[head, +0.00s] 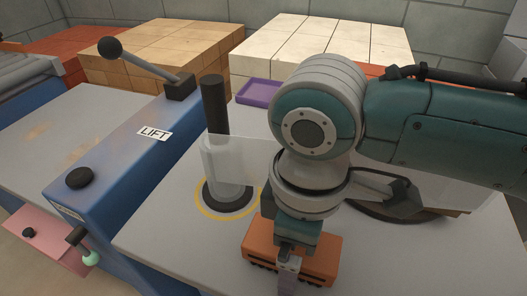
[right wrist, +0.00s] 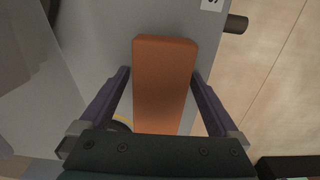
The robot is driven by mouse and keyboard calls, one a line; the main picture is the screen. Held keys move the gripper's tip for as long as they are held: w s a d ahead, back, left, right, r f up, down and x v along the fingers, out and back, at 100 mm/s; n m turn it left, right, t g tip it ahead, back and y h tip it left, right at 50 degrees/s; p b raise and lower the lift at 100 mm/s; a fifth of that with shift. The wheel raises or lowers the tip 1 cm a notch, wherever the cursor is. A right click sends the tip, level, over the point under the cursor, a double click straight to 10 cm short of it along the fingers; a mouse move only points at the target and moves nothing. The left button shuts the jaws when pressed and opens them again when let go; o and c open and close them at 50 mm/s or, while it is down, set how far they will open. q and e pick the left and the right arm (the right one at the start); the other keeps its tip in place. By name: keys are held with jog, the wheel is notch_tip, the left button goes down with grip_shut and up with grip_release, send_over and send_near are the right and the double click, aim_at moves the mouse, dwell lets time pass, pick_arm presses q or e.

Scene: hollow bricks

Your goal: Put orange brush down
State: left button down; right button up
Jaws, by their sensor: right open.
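The orange brush (head: 320,262) lies on the grey tabletop near the front edge in the head view, with dark bristles along its lower side. My right gripper (head: 288,278) is directly over it, coming down from above and partly hiding its middle. In the right wrist view the brush's orange back (right wrist: 165,75) lies between the two fingers of the right gripper (right wrist: 160,73). The fingers stand apart, with a gap visible on each side near the tips. My left gripper is not in view.
A dark post (head: 214,105) with a clear guard (head: 228,160) rises from a yellow ring (head: 254,208) left of the brush. A blue housing (head: 125,165) marked LIFT carries a lever (head: 145,65). A purple tray (head: 258,92) and brick stacks (head: 165,50) are behind. The tabletop's front right is bare.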

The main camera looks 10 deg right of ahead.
notch_tip(320, 180, up, 12)
jog(key=p, duration=0.3)
jog(key=shift+w+a+p, duration=0.1)
jog(key=shift+p, duration=0.2)
jog(key=s+a+f+m+t+y, duration=0.2)
jog(key=s+a+m+y, duration=0.1)
jog(key=s+a, duration=0.15)
jog(key=s+d+m+t+h, duration=0.1)
jog(key=s+d+m, duration=0.5)
jog(key=d, duration=0.7)
jog(key=shift+s+d+t+h, duration=0.3)
jog(key=shift+s+t+h, duration=0.1)
jog(key=shift+s+h, duration=0.4)
